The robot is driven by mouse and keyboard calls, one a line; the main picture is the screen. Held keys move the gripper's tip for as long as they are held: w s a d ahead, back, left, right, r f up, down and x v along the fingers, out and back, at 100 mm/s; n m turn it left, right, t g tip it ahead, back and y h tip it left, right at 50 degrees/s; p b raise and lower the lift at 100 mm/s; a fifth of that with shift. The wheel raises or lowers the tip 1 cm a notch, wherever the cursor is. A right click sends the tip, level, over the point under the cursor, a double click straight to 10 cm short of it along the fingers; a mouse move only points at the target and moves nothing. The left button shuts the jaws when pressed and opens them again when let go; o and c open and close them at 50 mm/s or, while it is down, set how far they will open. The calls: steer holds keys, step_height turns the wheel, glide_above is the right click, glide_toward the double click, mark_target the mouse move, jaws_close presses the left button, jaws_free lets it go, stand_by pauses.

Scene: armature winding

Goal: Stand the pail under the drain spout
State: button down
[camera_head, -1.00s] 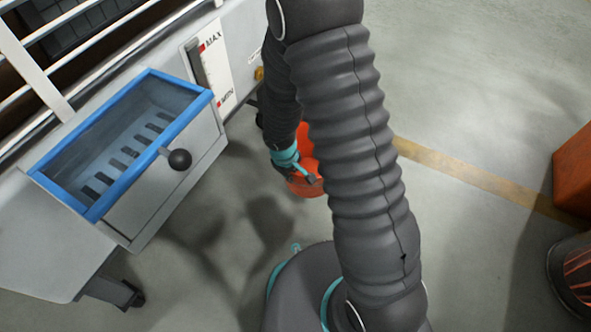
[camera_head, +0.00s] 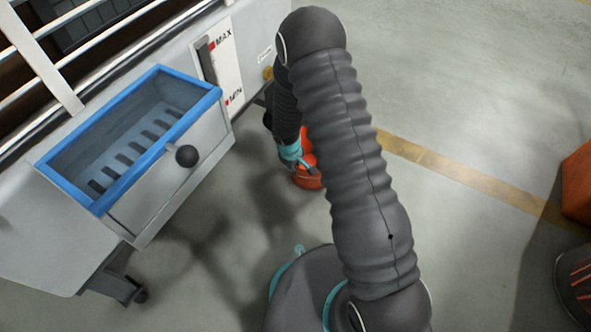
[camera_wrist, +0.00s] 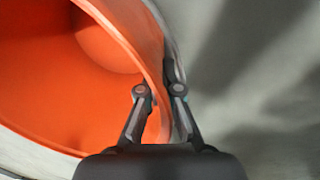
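The orange pail (camera_head: 303,182) is partly hidden behind my arm in the head view, below and right of the cabinet's corner. It fills the left of the wrist view (camera_wrist: 100,55), and its open inside shows empty there. My gripper (camera_wrist: 160,91) straddles the pail's wall, one finger inside and one outside, closed up against it. I cannot tell whether the pail rests on the floor or hangs just above it. A small brass-yellow fitting (camera_head: 268,73), perhaps the drain spout, sits low on the machine's side, above the pail in the picture.
A blue-rimmed tray drawer (camera_head: 137,208) with a black knob (camera_head: 187,156) juts from the machine at left. A MIN/MAX level gauge (camera_head: 222,68) is beside it. A caster (camera_head: 139,295) stands below. Orange and dark objects stand at far right. Open floor lies right of my arm.

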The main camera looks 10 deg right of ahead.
steer(key=shift+f, duration=0.15)
steer(key=c, duration=1.3)
jaws_free()
steer(key=r+p, duration=0.1)
steer(key=r, duration=0.3)
steer(key=a+r+p, duration=0.1)
steer(key=r, duration=0.3)
steer(key=s+r, duration=0.1)
steer(key=r, duration=0.3)
steer(key=shift+s+a+r+p, duration=0.1)
steer(key=shift+a+r+p, duration=0.1)
steer(key=shift+p, duration=0.2)
